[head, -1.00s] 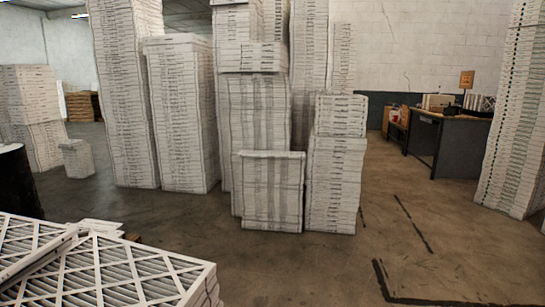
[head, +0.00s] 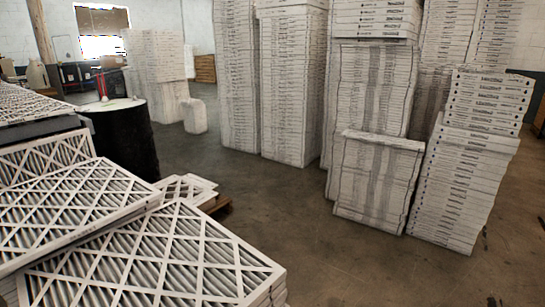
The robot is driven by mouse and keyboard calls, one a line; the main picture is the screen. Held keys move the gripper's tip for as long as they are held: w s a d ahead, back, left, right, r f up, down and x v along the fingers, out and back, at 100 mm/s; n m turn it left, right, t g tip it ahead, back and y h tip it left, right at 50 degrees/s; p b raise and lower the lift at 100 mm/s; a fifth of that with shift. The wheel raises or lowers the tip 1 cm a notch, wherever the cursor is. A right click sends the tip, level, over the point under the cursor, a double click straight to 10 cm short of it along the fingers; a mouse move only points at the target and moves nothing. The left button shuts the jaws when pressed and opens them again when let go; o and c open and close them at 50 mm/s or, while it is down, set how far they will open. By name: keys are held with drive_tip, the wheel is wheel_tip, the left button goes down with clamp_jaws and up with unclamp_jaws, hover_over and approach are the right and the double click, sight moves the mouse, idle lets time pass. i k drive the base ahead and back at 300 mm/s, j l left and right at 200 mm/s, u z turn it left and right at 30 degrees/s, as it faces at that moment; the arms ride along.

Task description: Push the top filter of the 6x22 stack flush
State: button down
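My gripper is not in view. Several stacks of white boxed filters stand in the head view, and I cannot read which one is the 6x22 stack. At the near left, a filter (head: 70,207) with a lattice face lies overlapping another lattice-faced filter (head: 165,260), which tops a stack at the bottom edge. A small low stack (head: 183,189) lies just behind them. At the right, a shorter stack (head: 462,190) has upper filters that sit unevenly on those below. A wide filter pack (head: 378,183) stands in front of a taller stack (head: 370,90).
A black drum (head: 121,138) with a pale top stands behind the near-left filters. Tall stacks (head: 291,95) rise at the back middle, with a paler stack (head: 155,75) farther left. The concrete floor (head: 290,215) is clear in the middle.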

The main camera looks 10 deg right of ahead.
sight(418, 145)
drive_tip(key=i+l+z, duration=0.55)
drive_tip(key=i+z, duration=0.75)
drive_tip(key=i+u, duration=0.15)
drive_tip(key=i, duration=0.35)
drive_tip(key=i+l+u, duration=0.2)
drive_tip(key=i, duration=0.25)
drive_tip(key=i+u, duration=0.15)
drive_tip(key=i, duration=0.3)
drive_tip(key=i+l+u, duration=0.2)
drive_tip(key=i, duration=0.3)
drive_tip(key=i+u, duration=0.4)
drive_tip(key=i+l+u, duration=0.15)
drive_tip(key=i+u, duration=0.3)
